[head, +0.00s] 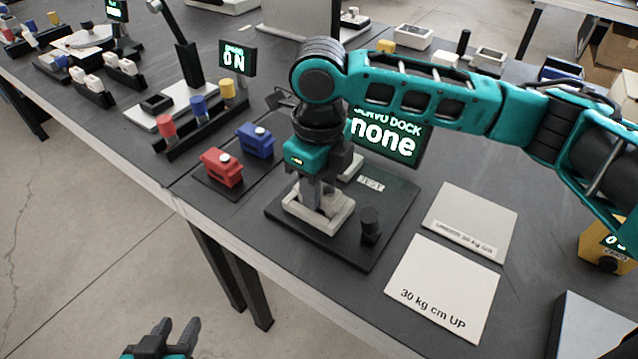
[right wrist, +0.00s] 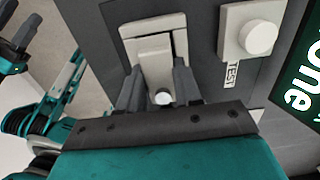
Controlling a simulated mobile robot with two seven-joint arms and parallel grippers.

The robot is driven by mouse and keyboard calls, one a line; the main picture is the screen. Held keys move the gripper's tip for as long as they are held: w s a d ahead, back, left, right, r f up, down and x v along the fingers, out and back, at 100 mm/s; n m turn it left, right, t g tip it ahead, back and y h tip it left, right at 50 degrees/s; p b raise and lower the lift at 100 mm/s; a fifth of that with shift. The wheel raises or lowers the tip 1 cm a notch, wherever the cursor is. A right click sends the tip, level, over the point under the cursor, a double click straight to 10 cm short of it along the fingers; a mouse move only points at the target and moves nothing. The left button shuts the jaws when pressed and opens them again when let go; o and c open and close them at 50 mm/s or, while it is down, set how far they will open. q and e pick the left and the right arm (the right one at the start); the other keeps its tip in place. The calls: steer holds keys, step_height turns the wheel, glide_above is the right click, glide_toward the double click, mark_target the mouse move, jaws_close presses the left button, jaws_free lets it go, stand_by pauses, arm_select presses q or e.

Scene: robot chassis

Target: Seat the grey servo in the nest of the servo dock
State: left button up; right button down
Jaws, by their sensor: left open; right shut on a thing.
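The servo dock (head: 395,245) is a dark plate with a pale nest (head: 333,221) near its left corner. My right gripper (head: 318,193) points down over the nest. It is shut on the grey servo (right wrist: 155,68), whose pale round horn (right wrist: 163,97) shows between the fingers in the right wrist view. The servo is in or just above the nest; the fingers hide whether it touches the bottom. The dock display (head: 388,138) reads "none". My left gripper (head: 175,338) is open and empty, low in front of the bench.
A red servo (head: 222,168) and a blue servo (head: 256,140) stand left of the dock. A white TEST button (right wrist: 250,35) and a black knob (head: 370,226) stand on the dock. Pale sorting mats, one marked "30 kg cm UP" (head: 445,285), lie to the right.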

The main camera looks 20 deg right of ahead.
steer(key=c, duration=1.2)
jaws_free()
steer(key=shift+f, duration=0.1)
arm_select(q)
steer(key=shift+s+f, duration=0.15)
steer(key=shift+s, duration=0.05)
arm_select(e)
steer(key=o, duration=0.4)
arm_select(q)
steer(key=p, duration=0.1)
steer(key=a+r+p, duration=0.1)
steer(key=p, duration=0.1)
steer(key=shift+s+a+y, duration=0.1)
steer(key=shift+s+y, duration=0.2)
arm_select(e)
step_height(320, 180, up, 12)
steer(key=shift+r, duration=0.15)
arm_select(q)
steer(key=shift+w+r, duration=0.1)
steer(key=shift+r, duration=0.05)
